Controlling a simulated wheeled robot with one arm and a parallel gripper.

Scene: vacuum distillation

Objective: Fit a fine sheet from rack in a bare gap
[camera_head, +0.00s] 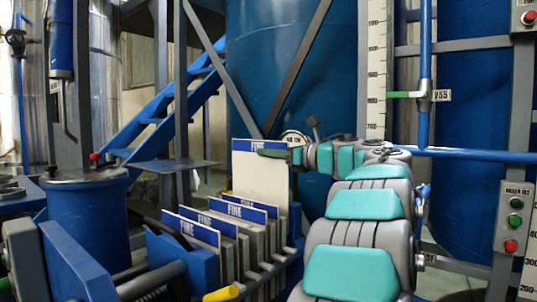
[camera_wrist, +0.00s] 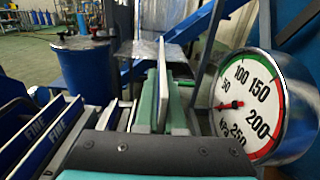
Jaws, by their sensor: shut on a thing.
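A tall cream sheet with a blue FINE label (camera_head: 262,184) stands upright above the row in the head view. My gripper (camera_head: 278,153) is at its upper right edge. In the wrist view my gripper's green fingers (camera_wrist: 162,108) are shut on this sheet (camera_wrist: 162,78), which shows edge-on between them. Several other FINE sheets (camera_head: 191,228) stand lower in the rack (camera_head: 188,266), in front of the held sheet; they also show at the left of the wrist view (camera_wrist: 38,128). The held sheet's lower edge is hidden behind them, so I cannot tell whether it is seated.
A round pressure gauge (camera_wrist: 258,106) is close on the right in the wrist view. A blue drum (camera_head: 88,225) stands left of the rack. A yellow-ended handle (camera_head: 221,293) sticks out at the front. A large blue tank (camera_head: 290,70) stands behind.

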